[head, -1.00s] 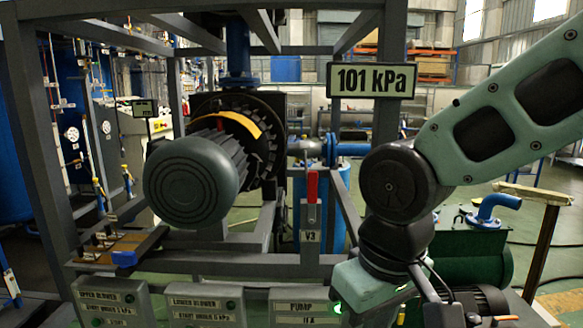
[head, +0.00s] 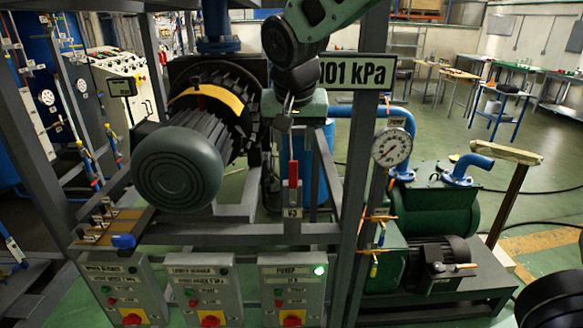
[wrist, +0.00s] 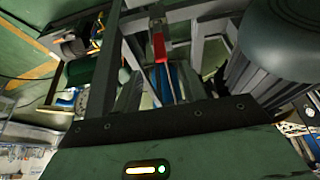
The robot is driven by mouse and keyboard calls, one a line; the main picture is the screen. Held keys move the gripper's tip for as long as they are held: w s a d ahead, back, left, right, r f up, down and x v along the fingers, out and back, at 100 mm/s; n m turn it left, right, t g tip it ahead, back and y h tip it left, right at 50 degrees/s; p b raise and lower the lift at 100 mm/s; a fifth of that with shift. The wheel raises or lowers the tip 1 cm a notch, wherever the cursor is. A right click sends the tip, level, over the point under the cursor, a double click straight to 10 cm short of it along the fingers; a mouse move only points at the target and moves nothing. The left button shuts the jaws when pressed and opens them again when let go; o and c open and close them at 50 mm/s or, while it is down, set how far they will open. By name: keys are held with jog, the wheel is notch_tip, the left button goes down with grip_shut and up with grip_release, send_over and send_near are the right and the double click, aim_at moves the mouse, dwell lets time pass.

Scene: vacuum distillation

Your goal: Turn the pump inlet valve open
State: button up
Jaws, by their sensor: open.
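A valve marked V3 has a red-sleeved lever (head: 293,176) that stands upright on the grey frame, above its small label (head: 292,212). I take it as the pump inlet valve, though its label does not say so. The red lever also shows in the wrist view (wrist: 159,47), upper middle. My gripper (head: 287,122) is open and points down above the lever in the head view. It looks apart from the red sleeve, but the depth between them is hard to judge.
A large motor (head: 180,170) sits left of the lever. A frame post and a pressure gauge (head: 392,146) stand to the right. The sign (head: 352,72) reads 101 kPa, partly covered by my arm. The pump control box (head: 292,290) below shows a green light.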

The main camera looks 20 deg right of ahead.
aim_at(293, 168)
jog(key=p+x, duration=0.2)
jog(key=x, duration=0.9)
grip_shut()
